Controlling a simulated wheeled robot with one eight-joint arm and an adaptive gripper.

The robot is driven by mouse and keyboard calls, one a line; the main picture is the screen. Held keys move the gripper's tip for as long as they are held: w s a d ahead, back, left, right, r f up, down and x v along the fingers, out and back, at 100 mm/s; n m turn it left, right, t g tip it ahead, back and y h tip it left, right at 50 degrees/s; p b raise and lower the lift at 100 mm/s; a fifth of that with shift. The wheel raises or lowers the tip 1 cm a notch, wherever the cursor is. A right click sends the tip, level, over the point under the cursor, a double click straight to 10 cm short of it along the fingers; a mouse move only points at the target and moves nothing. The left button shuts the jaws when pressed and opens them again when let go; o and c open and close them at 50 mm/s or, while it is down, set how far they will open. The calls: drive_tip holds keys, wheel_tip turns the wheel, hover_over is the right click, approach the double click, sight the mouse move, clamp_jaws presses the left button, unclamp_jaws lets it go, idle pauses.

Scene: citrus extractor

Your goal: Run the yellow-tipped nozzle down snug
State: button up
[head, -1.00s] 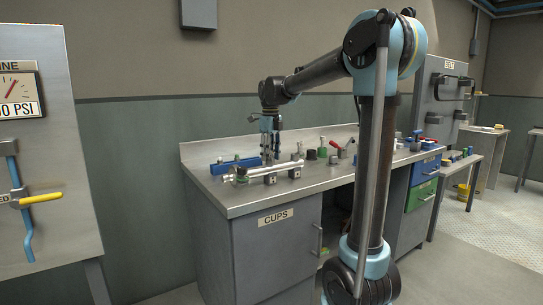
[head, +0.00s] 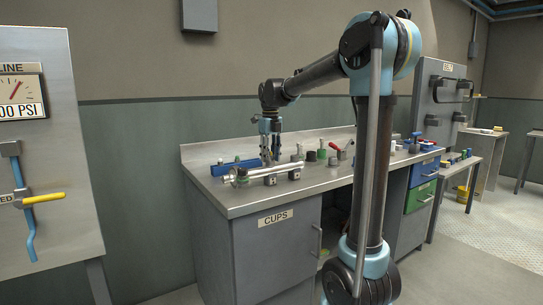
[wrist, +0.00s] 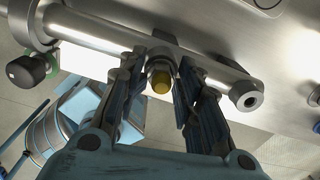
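The yellow-tipped nozzle (wrist: 160,82) stands on a metal pipe assembly (wrist: 95,30), its yellow end facing the wrist camera. My gripper (wrist: 163,62) has one finger on each side of the nozzle. The fingertips are very close to its sides, and I cannot tell whether both touch it. The nozzle's lower part is partly hidden between the fingers, so how far it is seated does not show. In the head view, my gripper (head: 270,158) points down over the pipe assembly (head: 240,177) on the bench; the nozzle is too small to make out there.
The metal bench (head: 215,197) carries a blue bar (head: 233,166) behind the pipe and several small fittings to the right. A dark round knob (wrist: 26,70) sticks out at the pipe's left in the wrist view. A gauge panel (head: 45,150) with a yellow-handled valve stands left.

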drive_tip(key=shift+w+a+f, duration=0.1)
drive_tip(key=shift+w+a, duration=0.05)
drive_tip(key=shift+w, duration=0.1)
drive_tip(key=shift+w+f+n, duration=0.15)
drive_tip(key=shift+n, duration=0.75)
drive_tip(key=shift+o, duration=0.2)
drive_tip(key=shift+o, duration=0.3)
drive_tip(key=shift+w, duration=0.1)
drive_tip(key=shift+n, duration=0.3)
drive_tip(key=shift+c, duration=0.4)
drive_tip(key=shift+s+n, duration=0.25)
drive_tip(key=shift+n, duration=0.35)
